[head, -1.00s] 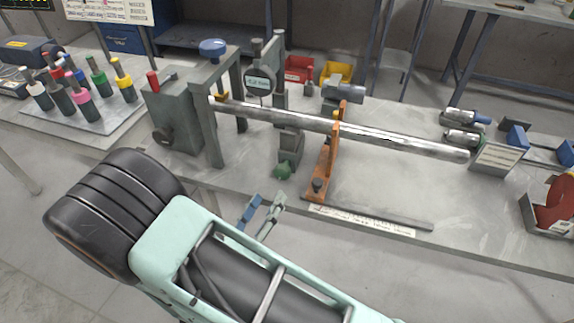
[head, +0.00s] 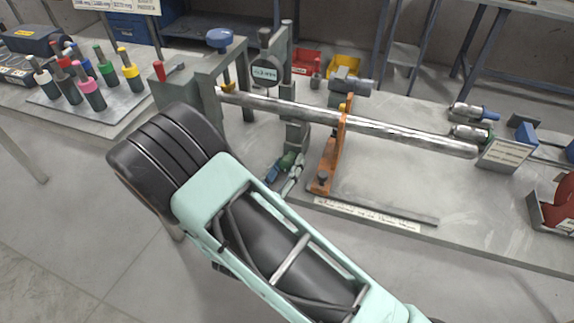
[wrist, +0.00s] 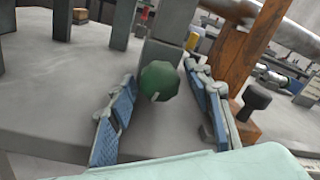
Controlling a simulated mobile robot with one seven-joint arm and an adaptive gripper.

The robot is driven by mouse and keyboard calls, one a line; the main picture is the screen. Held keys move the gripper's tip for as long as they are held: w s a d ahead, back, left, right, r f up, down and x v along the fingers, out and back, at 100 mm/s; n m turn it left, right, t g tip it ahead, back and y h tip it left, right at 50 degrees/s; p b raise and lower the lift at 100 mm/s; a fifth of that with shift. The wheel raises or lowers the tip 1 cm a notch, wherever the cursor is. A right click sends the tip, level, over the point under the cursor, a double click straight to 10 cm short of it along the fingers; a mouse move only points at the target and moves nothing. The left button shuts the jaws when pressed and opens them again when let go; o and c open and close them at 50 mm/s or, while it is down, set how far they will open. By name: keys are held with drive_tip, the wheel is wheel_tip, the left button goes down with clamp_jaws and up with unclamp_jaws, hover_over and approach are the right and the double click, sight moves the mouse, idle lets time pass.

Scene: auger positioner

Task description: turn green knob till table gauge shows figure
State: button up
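The green knob (wrist: 160,81) sits low on the front of a grey post in the wrist view. It also shows, partly covered by my gripper, in the head view (head: 287,160). My gripper (wrist: 165,108) is open, with one blue-padded finger to the left of the knob and one to the right. Gaps show between the knob and both fingers. The table gauge (head: 265,73) is a round dial with a pale display on the post above the knob; its figures are too small to read.
An orange bracket (head: 330,165) stands just right of the knob, close to my right finger. A long metal bar (head: 400,132) runs across above the bench. A flat rod (head: 380,211) lies near the front edge. Coloured-handled tools (head: 90,85) stand at the left.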

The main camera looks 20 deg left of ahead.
drive_tip(key=c, duration=1)
drive_tip(key=shift+m, duration=0.3)
drive_tip(key=m+b, duration=0.1)
drive_tip(key=m, duration=0.2)
drive_tip(key=shift+f+m+b, duration=0.1)
drive_tip(key=shift+m+b, duration=0.2)
drive_tip(key=shift+b, duration=0.1)
drive_tip(key=m+b, duration=0.2)
drive_tip(key=m, duration=0.1)
drive_tip(key=shift+g, duration=0.3)
drive_tip(key=m+b, duration=0.4)
drive_tip(key=m, duration=0.1)
drive_tip(key=shift+f+y+b, duration=0.15)
drive_tip(key=shift+y+b, duration=0.25)
drive_tip(key=shift+a+r+m+b, duration=0.1)
drive_tip(key=shift+r+m+b, duration=0.1)
drive_tip(key=shift+m+b, duration=1.05)
